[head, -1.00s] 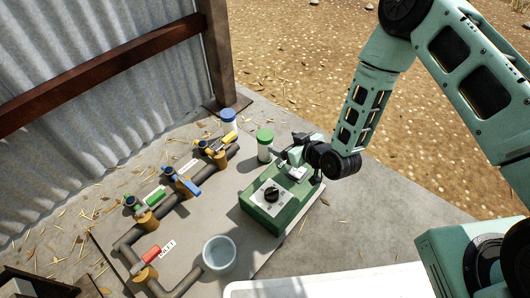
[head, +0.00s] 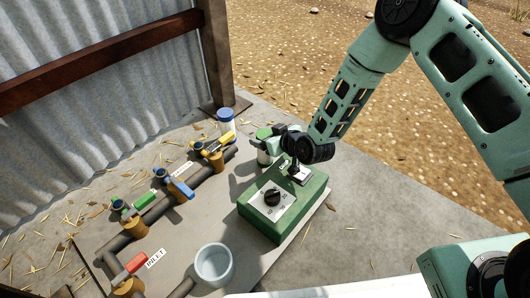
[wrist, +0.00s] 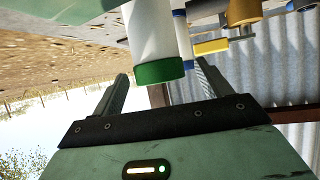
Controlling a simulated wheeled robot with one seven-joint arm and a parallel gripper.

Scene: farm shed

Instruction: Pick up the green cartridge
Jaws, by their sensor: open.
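The green cartridge (head: 263,133) is a white cylinder with a green cap. It stands upright behind the green box, partly hidden by my gripper in the head view. My gripper (head: 272,143) is open and reaches in at the cartridge from the right. In the wrist view the green cartridge (wrist: 160,71) lies between the two spread fingers of my gripper (wrist: 162,74), its cap toward the palm. A gap shows on each side, and I cannot tell whether either finger touches it.
A blue-capped cartridge (head: 226,116) stands just behind. The green box with a dial (head: 285,213) is in front, close under my wrist. Pipes with coloured valves (head: 180,186) run at the left, and a pale cup (head: 213,262) stands at the front. Corrugated wall (head: 90,100) lies behind.

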